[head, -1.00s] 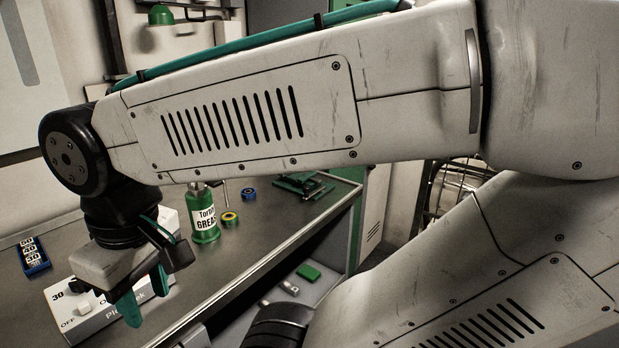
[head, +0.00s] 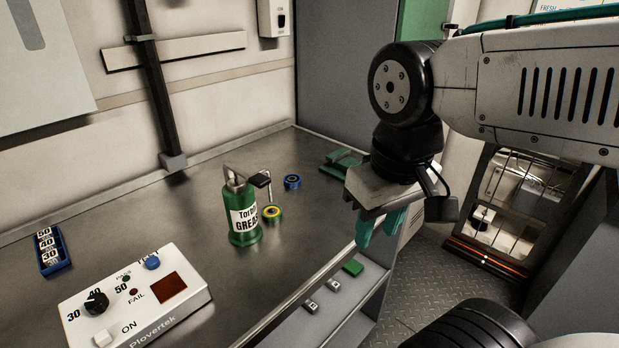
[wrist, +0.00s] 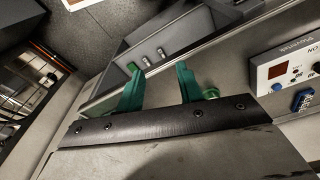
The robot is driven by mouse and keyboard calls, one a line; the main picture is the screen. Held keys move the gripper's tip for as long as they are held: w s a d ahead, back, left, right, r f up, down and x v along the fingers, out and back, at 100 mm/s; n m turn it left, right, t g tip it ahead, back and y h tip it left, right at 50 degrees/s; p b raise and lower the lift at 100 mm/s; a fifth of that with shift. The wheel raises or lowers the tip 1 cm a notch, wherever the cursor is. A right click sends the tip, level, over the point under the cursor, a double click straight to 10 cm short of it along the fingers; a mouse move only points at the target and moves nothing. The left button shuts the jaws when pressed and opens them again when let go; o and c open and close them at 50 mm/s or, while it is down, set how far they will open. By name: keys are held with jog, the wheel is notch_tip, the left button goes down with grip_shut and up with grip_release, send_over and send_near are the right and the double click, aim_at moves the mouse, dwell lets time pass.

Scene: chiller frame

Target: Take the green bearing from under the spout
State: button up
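The green bearing (head: 272,213), with a yellow ring around its dark bore, lies flat on the steel bench. It is under the tip of the spout of the green grease bottle (head: 245,222). My gripper (head: 378,236) is to the right of the bearing, apart from it, pointing down near the bench's right edge. In the wrist view its two teal fingers (wrist: 158,68) stand apart with nothing between them. The bearing cannot be made out in the wrist view; a green shape beside the right finger is partly hidden.
A blue bearing (head: 292,182) lies just behind the green one. A green fixture (head: 342,162) stands at the back right. A white tester (head: 135,300) and a blue tray of numbered pieces (head: 52,250) are at left. A lower shelf (head: 325,318) holds small items.

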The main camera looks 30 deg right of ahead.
jog(key=o, duration=0.4)
jog(key=shift+w, duration=0.1)
jog(key=o, duration=0.4)
jog(key=shift+w+a+m, duration=0.1)
jog(key=shift+w+m, duration=0.2)
jog(key=m+t+y, duration=0.2)
jog(key=m+y, duration=0.1)
jog(key=m, duration=2.3)
send_near(272, 211)
jog(key=shift+w+f, duration=0.15)
jog(key=shift+w, duration=0.05)
jog(key=shift+x, duration=3.9)
